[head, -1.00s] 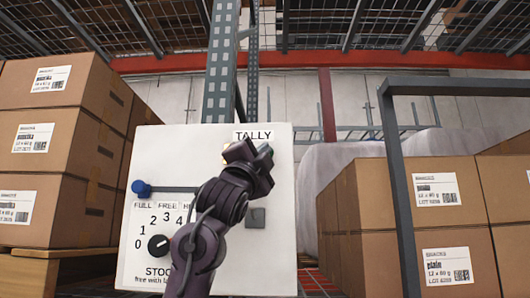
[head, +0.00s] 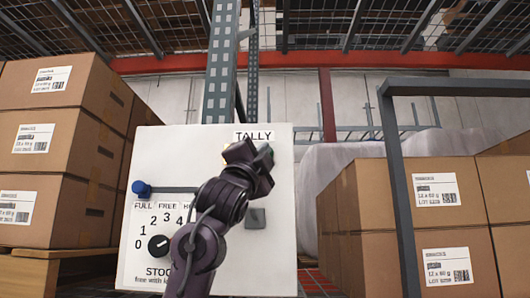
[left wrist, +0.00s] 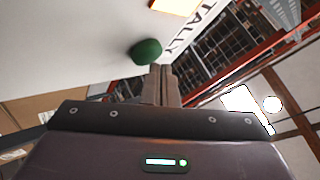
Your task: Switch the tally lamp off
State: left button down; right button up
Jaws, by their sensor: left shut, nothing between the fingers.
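The white panel (head: 270,262) stands upright in front of me with a TALLY label (head: 254,136) at its top right. In the left wrist view the tally lamp (left wrist: 174,6) glows orange-yellow beside the label. A green rounded button (left wrist: 146,51) sticks out from the panel near it. My left gripper (head: 250,160) covers most of the area under the label in the head view. Its fingers (left wrist: 160,72) are shut and empty, with their tips close to the green button. Whether they touch it I cannot tell. My right gripper is not in view.
The panel also carries a blue knob (head: 141,188), a black dial (head: 158,246) and a grey square fitting (head: 256,218). Stacked cartons stand left (head: 60,130) and right (head: 420,210). A grey metal frame (head: 398,170) rises right of the panel.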

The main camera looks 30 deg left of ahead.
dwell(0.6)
pick_arm(q)
jog(key=shift+w+a, duration=0.2)
jog(key=shift+w, duration=0.15)
jog(key=shift+s, duration=0.1)
jog(key=shift+s+d, duration=0.15)
jog(key=shift+s, duration=0.05)
dwell(0.3)
jog(key=s+d+b, duration=0.2)
jog(key=s+d, duration=0.1)
jog(key=s, duration=0.2)
dwell(0.4)
